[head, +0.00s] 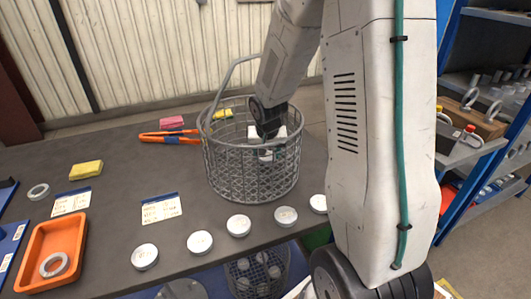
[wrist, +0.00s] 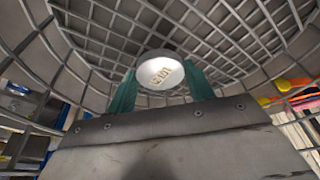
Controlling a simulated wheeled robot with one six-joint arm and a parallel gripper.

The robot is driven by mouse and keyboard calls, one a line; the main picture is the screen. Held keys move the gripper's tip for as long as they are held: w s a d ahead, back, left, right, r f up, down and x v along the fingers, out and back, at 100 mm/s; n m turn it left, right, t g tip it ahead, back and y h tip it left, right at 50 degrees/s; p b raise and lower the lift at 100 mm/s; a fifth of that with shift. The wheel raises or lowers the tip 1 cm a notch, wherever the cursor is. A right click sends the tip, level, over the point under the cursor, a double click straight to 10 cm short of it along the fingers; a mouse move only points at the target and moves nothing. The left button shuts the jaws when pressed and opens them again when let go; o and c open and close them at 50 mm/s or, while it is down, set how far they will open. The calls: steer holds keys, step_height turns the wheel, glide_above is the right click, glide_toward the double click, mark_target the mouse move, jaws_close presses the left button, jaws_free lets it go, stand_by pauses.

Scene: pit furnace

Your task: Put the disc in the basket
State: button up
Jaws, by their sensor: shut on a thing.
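The basket (head: 240,180) is a round grey wire-mesh basket with a raised handle, standing upright on the dark table. My gripper (head: 268,150) reaches down into the basket from above, inside its rim. In the wrist view my gripper (wrist: 160,88) has green fingers shut on a white disc (wrist: 160,72) with dark markings on its face. The mesh floor shows beyond the disc, and the mesh wall curves around it. In the head view the held disc is mostly hidden by the mesh and my gripper. Whether it touches the basket floor I cannot tell.
Several white discs (head: 199,242) stand in a row along the table's front edge. An orange tray (head: 68,232) holding a ring is at left. Orange-handled pliers (head: 170,137), a pink block (head: 171,122) and a yellow block (head: 86,170) lie behind. Shelves (head: 480,140) stand at right.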

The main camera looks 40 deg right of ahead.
steer(key=shift+w+d+f, duration=0.15)
steer(key=shift+w+f, duration=0.05)
steer(key=shift+w, duration=0.2)
steer(key=shift+w+d+f, duration=0.1)
steer(key=shift+w+f, duration=0.1)
steer(key=shift+w, duration=0.2)
steer(key=shift+f, duration=0.15)
steer(key=shift+f, duration=0.15)
steer(key=o, duration=1.3)
steer(key=v, duration=1.2)
